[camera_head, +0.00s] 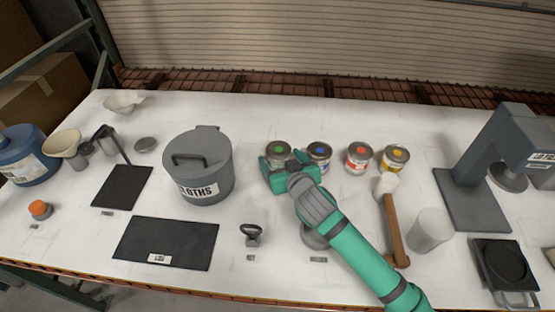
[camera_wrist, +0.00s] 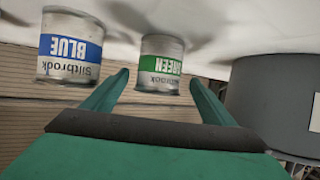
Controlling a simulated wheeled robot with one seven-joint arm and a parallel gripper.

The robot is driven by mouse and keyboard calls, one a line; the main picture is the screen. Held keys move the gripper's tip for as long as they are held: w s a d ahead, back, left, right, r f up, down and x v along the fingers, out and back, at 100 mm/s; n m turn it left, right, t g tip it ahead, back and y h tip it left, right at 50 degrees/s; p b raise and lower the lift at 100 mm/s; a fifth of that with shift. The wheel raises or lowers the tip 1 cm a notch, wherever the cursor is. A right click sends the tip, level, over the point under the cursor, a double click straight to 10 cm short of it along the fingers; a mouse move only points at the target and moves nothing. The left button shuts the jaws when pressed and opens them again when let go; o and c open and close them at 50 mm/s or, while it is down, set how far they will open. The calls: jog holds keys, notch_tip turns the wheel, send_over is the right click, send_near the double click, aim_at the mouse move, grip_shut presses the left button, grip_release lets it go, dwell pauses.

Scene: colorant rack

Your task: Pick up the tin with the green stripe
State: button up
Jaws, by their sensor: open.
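The tin with the green stripe (camera_head: 278,149) is at the left end of a row of tins on the white table in the head view, partly hidden behind my gripper (camera_head: 282,163). In the wrist view, the green-striped tin (camera_wrist: 161,64) appears upside down, ahead of and between the two fingers of my gripper (camera_wrist: 158,82). My gripper is open, with nothing held. Whether the fingertips overlap the tin's sides is hard to tell.
The blue-striped tin (camera_head: 319,154) stands close to the right, also in the wrist view (camera_wrist: 70,46). Red (camera_head: 359,158) and yellow (camera_head: 395,158) tins follow. A large grey lidded bin (camera_head: 198,165) stands left. A mallet (camera_head: 392,222) lies right of my arm.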

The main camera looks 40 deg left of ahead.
jog(key=shift+x, duration=3.65)
jog(key=shift+w+r, duration=0.1)
jog(key=shift+r, duration=0.05)
jog(key=c, duration=1.3)
